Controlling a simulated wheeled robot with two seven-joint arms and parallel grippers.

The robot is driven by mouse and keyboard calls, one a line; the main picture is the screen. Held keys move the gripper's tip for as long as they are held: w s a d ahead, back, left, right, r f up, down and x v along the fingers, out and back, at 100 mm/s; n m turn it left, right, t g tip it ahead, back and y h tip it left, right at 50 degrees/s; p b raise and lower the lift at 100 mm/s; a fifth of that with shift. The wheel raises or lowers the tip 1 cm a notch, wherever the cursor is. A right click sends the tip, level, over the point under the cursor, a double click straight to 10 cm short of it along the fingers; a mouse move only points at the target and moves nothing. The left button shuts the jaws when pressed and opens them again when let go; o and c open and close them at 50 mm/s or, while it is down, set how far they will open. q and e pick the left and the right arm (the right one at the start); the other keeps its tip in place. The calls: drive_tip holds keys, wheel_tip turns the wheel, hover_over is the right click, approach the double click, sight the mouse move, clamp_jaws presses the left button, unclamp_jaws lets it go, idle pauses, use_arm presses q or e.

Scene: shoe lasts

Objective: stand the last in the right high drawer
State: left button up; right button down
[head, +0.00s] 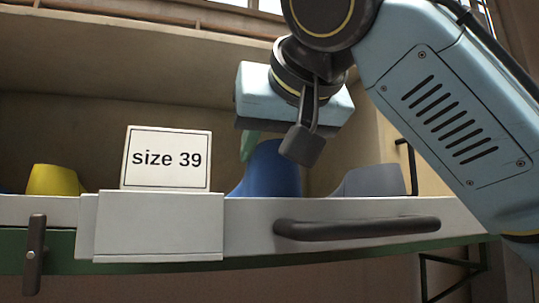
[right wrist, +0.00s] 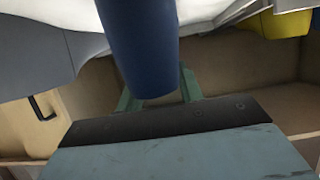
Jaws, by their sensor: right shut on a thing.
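The blue last (head: 268,170) stands roughly upright in the head view, behind the white drawer front (head: 260,230), which hides its lower end. My right gripper (head: 252,142) is above the drawer, its green fingers at the last's upper part. In the right wrist view the green fingers of my right gripper (right wrist: 158,92) are shut on the blue last (right wrist: 140,45). I cannot tell whether the last's hidden end touches the drawer floor. My left gripper is not in view.
A yellow last (head: 55,180) stands left and a grey last (head: 370,182) right of the blue one, both partly behind the drawer front. A "size 39" card (head: 166,158) rises at the front. A dark handle (head: 357,228) sticks out below. A wooden shelf (head: 150,60) overhangs behind.

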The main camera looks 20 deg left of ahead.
drive_tip(key=shift+w+f, duration=0.1)
drive_tip(key=shift+f, duration=0.3)
drive_tip(key=shift+f, duration=0.2)
drive_tip(key=c, duration=0.9)
unclamp_jaws()
drive_tip(key=shift+r, duration=0.1)
drive_tip(key=shift+s+d+r, duration=0.1)
drive_tip(key=shift+s+r, duration=0.05)
drive_tip(key=shift+s, duration=0.05)
drive_tip(key=b+v, duration=0.2)
drive_tip(key=v, duration=0.9)
drive_tip(key=shift+s+d+b, duration=0.25)
drive_tip(key=shift+b, duration=0.1)
